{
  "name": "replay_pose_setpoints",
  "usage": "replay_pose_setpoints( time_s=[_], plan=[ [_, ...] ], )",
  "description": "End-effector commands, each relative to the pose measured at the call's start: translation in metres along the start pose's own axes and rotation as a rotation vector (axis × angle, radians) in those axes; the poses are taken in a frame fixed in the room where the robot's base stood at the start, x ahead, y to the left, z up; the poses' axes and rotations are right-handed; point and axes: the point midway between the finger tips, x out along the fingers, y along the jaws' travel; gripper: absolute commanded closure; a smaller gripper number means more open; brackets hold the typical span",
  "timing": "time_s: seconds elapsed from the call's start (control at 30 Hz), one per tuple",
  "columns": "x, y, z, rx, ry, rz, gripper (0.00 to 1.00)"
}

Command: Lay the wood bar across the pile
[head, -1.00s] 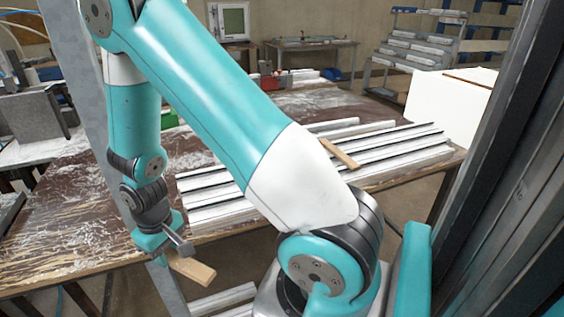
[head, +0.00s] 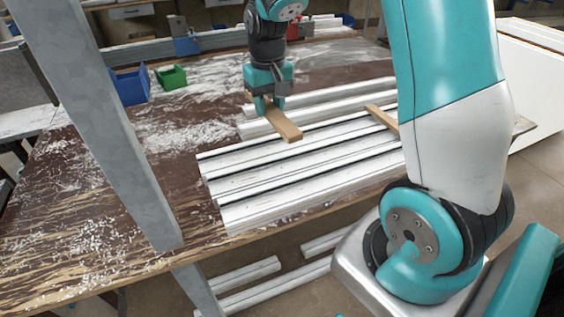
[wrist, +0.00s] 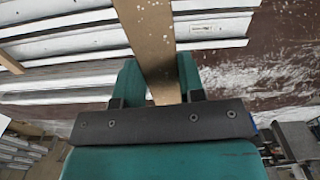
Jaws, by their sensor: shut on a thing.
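My gripper (head: 270,100) is shut on the wood bar (head: 283,122), a short tan piece that sticks out from the jaws toward the front of the table. The pile (head: 300,160) is several long white profiles lying side by side on the table. The bar is over the back left part of the pile and points across the profiles; I cannot tell whether it touches them. In the wrist view the bar (wrist: 148,35) runs between the two teal fingers, with the profiles (wrist: 60,45) behind it. Another wood bar (head: 382,119) lies across the profiles at the right, partly hidden by my arm.
A blue bin (head: 131,86) and a green bin (head: 171,76) stand on the worn brown table (head: 120,200) at the left. A grey metal post (head: 105,120) rises at the front left. More profiles (head: 245,275) lie below the table. The left part of the table is mostly free.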

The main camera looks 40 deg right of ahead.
Motion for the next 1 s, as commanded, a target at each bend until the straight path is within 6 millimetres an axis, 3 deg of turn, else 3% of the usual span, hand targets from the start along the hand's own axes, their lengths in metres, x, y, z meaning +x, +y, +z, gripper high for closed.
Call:
replay_pose_setpoints(
  time_s=[0.13, 0.27, 0.37, 0.73, 1.0],
  plan=[
    [-0.044, 0.02, -0.001, 0.067, 0.005, 0.0, 0.88],
    [-0.051, 0.025, 0.002, 0.084, -0.005, 0.0, 0.88],
    [-0.031, 0.024, 0.003, 0.085, -0.012, 0.001, 0.88],
    [0.071, 0.022, 0.004, 0.081, -0.013, 0.001, 0.88],
    [0.104, 0.022, 0.003, 0.08, -0.006, 0.0, 0.88]
  ],
)
